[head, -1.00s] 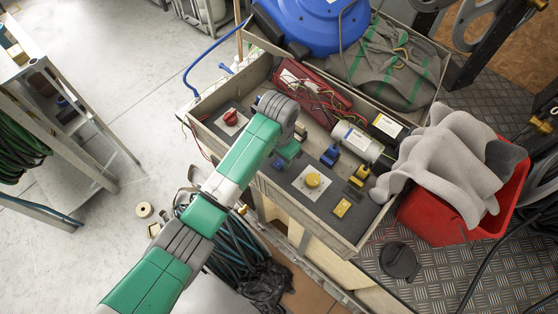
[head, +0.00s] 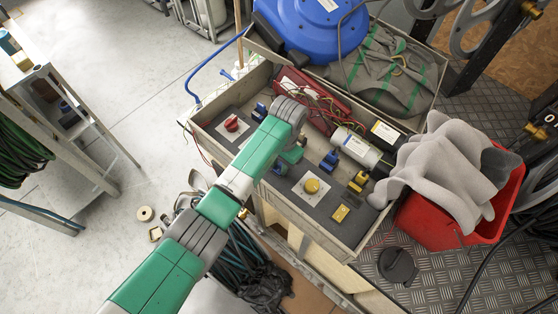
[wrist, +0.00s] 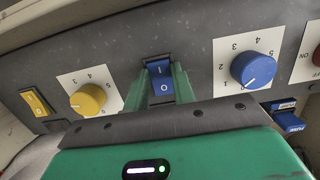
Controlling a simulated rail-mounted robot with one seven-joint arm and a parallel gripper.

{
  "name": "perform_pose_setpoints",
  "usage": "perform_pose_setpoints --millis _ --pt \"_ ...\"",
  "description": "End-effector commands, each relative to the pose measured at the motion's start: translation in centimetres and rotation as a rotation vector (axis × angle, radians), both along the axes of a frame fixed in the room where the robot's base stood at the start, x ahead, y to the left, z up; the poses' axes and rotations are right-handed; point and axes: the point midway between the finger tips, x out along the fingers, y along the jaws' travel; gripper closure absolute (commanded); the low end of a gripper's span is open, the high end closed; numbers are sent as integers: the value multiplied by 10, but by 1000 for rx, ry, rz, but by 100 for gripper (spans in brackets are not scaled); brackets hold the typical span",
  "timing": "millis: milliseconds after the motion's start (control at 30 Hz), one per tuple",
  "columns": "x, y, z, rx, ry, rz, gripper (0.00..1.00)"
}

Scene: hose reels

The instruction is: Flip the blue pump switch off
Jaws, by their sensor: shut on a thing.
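The blue pump switch (wrist: 160,80) is a rocker marked I and O on a dark grey panel (wrist: 205,45). In the wrist view the I half is farther from my gripper body and the O half is nearer. I cannot tell which half is pressed in. My gripper (wrist: 162,86) is at the panel, with its two green fingers shut on the sides of the switch. In the head view my gripper (head: 291,156) is partly hidden by my wrist, and only a bit of blue at the switch shows beside it.
A yellow knob (wrist: 88,100) and a blue knob (wrist: 253,68) flank the switch. A yellow switch (wrist: 38,102) is farther left. A red knob (head: 231,123) is at the panel's other end. Behind are blue (head: 330,160) and yellow (head: 358,181) fittings and a white cylinder (head: 355,145).

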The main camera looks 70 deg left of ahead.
Motion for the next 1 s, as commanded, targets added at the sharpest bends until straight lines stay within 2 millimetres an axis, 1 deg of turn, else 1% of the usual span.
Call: perform_pose_setpoints --millis 200,533,567,600,667,900,967,1000 --pt "4 2 0 -49 93 -1 97" --pt "4 1 1 -57 104 -2 97" --pt "4 1 1 -57 104 -2 73" --pt "4 1 1 -57 104 -2 65" --pt "4 1 1 -56 104 -1 53" --pt "4 1 1 -56 104 -1 53" --pt "5 2 4 -56 103 -1 53" --pt "6 2 10 -56 103 -1 53"
